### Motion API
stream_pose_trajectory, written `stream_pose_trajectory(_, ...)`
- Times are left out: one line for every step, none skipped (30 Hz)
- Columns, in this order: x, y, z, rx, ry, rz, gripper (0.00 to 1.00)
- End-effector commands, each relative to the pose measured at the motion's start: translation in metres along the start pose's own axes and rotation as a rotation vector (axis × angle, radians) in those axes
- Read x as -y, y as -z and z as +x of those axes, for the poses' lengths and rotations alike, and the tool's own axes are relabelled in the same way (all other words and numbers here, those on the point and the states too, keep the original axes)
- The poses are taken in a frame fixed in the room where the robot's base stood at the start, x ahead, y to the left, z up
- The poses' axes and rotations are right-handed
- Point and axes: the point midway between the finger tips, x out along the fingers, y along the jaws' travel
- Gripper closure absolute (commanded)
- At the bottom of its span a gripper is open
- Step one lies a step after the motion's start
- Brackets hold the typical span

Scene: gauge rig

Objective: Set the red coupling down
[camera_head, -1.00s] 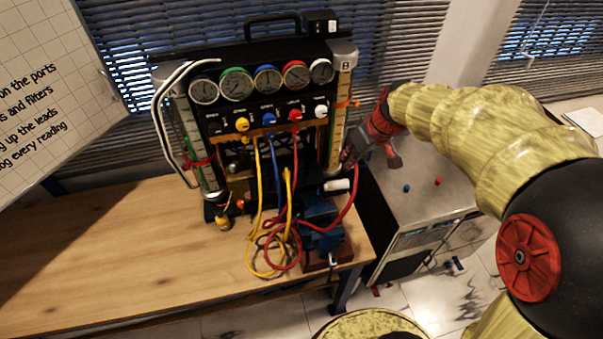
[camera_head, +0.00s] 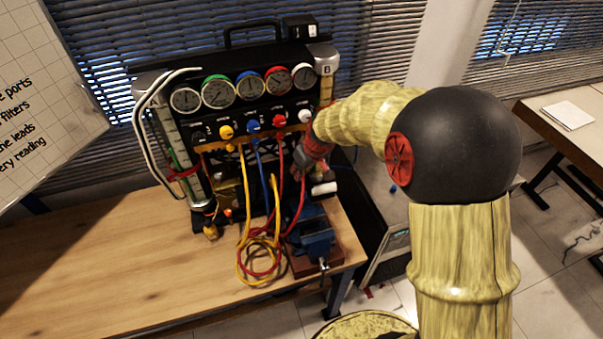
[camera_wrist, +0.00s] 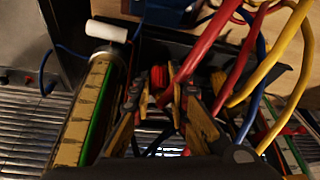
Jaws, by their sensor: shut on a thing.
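My gripper (camera_head: 301,172) is in front of the lower right part of the gauge rig (camera_head: 275,109), above the bench. In the wrist view my gripper (camera_wrist: 162,98) has its two fingers close together on the red coupling (camera_wrist: 158,77), which shows as a small ribbed red piece between the tips. A red hose (camera_wrist: 205,42) runs right beside it. In the head view the coupling itself is too small and covered to make out. The red hose (camera_head: 303,195) hangs down from near my gripper to the coiled hoses on the bench.
A blue vise (camera_head: 316,239) stands on the bench's right end, below my gripper. A white cylinder (camera_head: 324,188) and cylinder B (camera_head: 327,90) are close on the right. Yellow hoses (camera_head: 243,215) hang to the left. The bench's left part (camera_head: 90,260) is clear.

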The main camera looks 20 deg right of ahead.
Motion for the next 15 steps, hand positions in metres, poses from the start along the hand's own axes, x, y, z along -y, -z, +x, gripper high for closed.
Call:
stream_pose_trajectory(-0.0004, -0.0017, 0.0055, -0.002, -0.001, 0.001, 1.00)
stream_pose_trajectory(-0.0005, -0.0024, 0.0073, -0.002, -0.001, 0.001, 1.00)
stream_pose_trajectory(-0.0006, -0.0028, 0.0084, -0.002, -0.001, 0.000, 1.00)
stream_pose_trajectory(-0.0006, -0.0028, 0.0085, -0.003, -0.001, -0.001, 1.00)
stream_pose_trajectory(-0.0007, -0.0026, 0.0083, -0.003, -0.001, -0.001, 1.00)
stream_pose_trajectory(-0.0007, -0.0025, 0.0080, -0.003, -0.001, -0.001, 1.00)
stream_pose_trajectory(-0.0007, -0.0025, 0.0079, -0.003, -0.001, -0.001, 1.00)
stream_pose_trajectory(-0.0007, -0.0025, 0.0079, -0.003, -0.001, -0.001, 1.00)
stream_pose_trajectory(-0.0007, -0.0026, 0.0080, -0.003, -0.001, -0.001, 1.00)
stream_pose_trajectory(-0.0007, -0.0028, 0.0083, -0.003, -0.001, -0.001, 1.00)
stream_pose_trajectory(-0.0007, -0.0031, 0.0090, -0.003, -0.001, -0.001, 1.00)
stream_pose_trajectory(-0.0007, -0.0036, 0.0104, -0.003, -0.001, -0.001, 1.00)
stream_pose_trajectory(-0.0007, -0.0041, 0.0113, -0.003, -0.001, -0.001, 1.00)
stream_pose_trajectory(-0.0007, -0.0044, 0.0122, -0.003, -0.001, -0.001, 1.00)
stream_pose_trajectory(-0.0007, -0.0044, 0.0115, -0.002, -0.001, 0.000, 0.81)
